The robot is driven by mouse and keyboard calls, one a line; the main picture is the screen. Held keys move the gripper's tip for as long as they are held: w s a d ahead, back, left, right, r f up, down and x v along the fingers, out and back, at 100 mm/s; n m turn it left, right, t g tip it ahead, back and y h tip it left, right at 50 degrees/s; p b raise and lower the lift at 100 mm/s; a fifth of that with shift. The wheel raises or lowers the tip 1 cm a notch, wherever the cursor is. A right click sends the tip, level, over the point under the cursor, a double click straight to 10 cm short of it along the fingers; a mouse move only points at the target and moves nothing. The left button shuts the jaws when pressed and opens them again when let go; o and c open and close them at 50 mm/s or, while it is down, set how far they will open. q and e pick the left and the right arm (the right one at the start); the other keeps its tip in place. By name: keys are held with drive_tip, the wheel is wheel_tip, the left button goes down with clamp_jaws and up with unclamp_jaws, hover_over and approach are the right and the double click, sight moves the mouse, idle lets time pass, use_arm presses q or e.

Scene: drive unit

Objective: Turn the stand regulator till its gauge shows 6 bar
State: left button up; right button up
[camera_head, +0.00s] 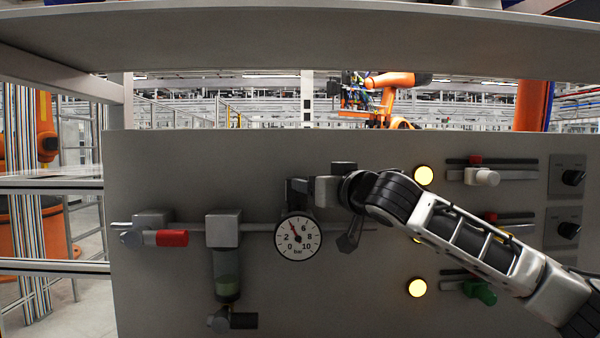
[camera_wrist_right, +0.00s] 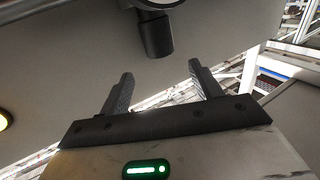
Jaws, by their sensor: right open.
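The stand regulator's gauge (camera_head: 298,238) is a round white dial marked 0 to 10 bar; its red needle points up-left, at about 4. In the right wrist view, the regulator's dark cylindrical knob (camera_wrist_right: 156,36) sits by the rim of the round gauge (camera_wrist_right: 155,3). My right gripper (camera_wrist_right: 160,70) is open and empty, its two fingers apart and pointing towards the knob. The knob is just beyond the fingertips, roughly between them, and appears untouched. In the head view, my right gripper (camera_head: 302,190) is just above the gauge, and the knob is hard to separate from it. My left gripper is out of view.
A red-handled valve (camera_head: 172,238) and a filter bowl (camera_head: 227,275) are left of the gauge on the pipe. A dark lever (camera_head: 349,240) is right of it. Lit yellow lamps (camera_head: 424,175) and slide handles (camera_head: 483,177) are further right. A shelf (camera_head: 300,40) crosses above.

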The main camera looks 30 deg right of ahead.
drive_tip(key=w, duration=0.2)
drive_tip(key=w+p, duration=0.1)
drive_tip(key=w, duration=0.1)
drive_tip(key=w+p, duration=0.1)
drive_tip(key=w, duration=0.1)
drive_tip(key=shift+w+d+r, duration=0.15)
drive_tip(key=shift+w+d, duration=0.1)
drive_tip(key=shift+d, duration=0.1)
drive_tip(key=shift+w, duration=0.75)
drive_tip(key=shift+c, duration=0.3)
drive_tip(key=c, duration=0.9)
